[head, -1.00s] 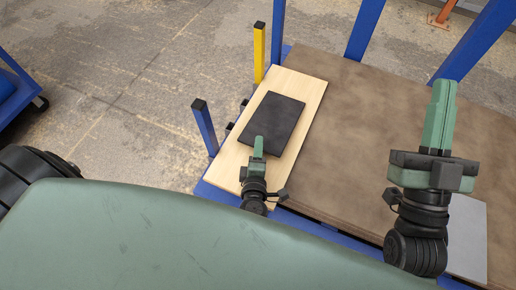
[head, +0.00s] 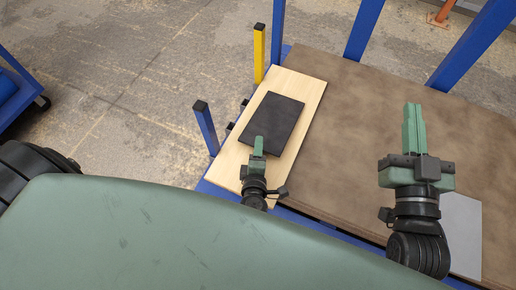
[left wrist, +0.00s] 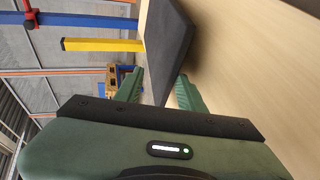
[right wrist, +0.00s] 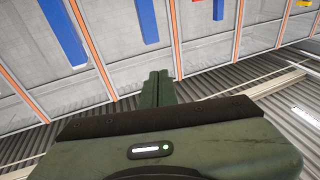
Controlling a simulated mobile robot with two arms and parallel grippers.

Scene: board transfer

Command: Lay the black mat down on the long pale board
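The black mat (head: 274,117) is over the long pale board (head: 312,90), within its outline in the head view. In the left wrist view the mat (left wrist: 168,45) stands out from the board (left wrist: 240,60), with a soft shadow beside it. I cannot tell whether its whole underside touches the board. My left gripper (head: 258,143) is at the mat's near edge. Its fingers (left wrist: 161,75) are apart, one on each side of the mat's near corner, with some gap visible. My right gripper (head: 413,106) is shut and empty over the brown surface; its fingers meet in the right wrist view (right wrist: 158,76).
The board lies along the left side of a wide brown sheet (head: 370,120) on a blue-framed cart. Blue posts (head: 206,127) and a yellow post (head: 259,52) rise at the cart's edge. A grey plate (head: 461,230) lies at the near right.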

